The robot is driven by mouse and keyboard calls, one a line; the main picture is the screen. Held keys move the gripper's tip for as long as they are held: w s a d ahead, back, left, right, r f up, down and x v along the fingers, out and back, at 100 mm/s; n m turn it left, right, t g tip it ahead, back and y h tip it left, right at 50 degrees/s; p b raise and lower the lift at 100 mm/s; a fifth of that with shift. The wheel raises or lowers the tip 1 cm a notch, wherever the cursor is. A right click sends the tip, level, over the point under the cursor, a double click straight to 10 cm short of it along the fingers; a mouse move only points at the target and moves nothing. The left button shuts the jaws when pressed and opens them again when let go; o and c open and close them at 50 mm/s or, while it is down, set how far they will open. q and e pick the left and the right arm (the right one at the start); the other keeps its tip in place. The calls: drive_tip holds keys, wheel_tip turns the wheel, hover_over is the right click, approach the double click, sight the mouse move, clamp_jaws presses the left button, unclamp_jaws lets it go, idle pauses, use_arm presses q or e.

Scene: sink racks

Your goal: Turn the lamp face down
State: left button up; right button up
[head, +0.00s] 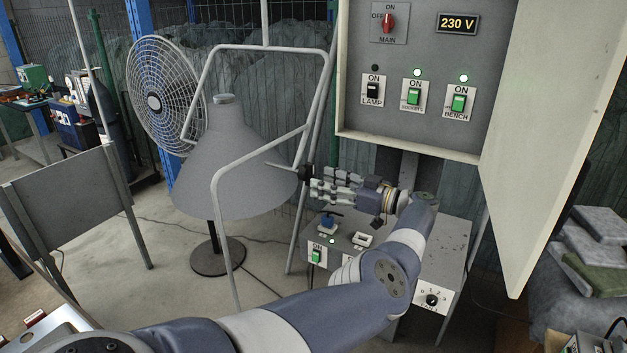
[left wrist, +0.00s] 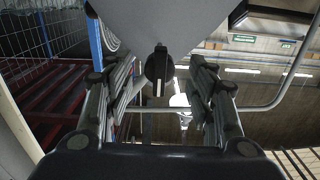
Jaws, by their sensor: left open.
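The lamp has a large grey cone shade (head: 232,165) on a dark pole with a round floor base (head: 218,257). Its narrow capped end is up and its wide rim is low. A black knob (head: 304,172) on a thin rod sticks out from the shade's right side. My left gripper (head: 316,184) is open, with its fingertips close to the knob. In the left wrist view the shade (left wrist: 165,20) fills the top, and the knob (left wrist: 159,66) lies between the spread fingers (left wrist: 163,95). I cannot tell whether they touch it. My right gripper is not in view.
A grey tubular frame (head: 258,47) stands around the lamp, with a fan (head: 165,95) behind it. A switch cabinet (head: 425,25) with an open door (head: 550,130) is above my left arm. A low control box (head: 445,245) stands below. Floor on the left is partly free.

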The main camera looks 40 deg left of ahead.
use_arm(q)
drive_tip(key=shift+v, duration=0.9)
drive_tip(key=shift+f, duration=0.1)
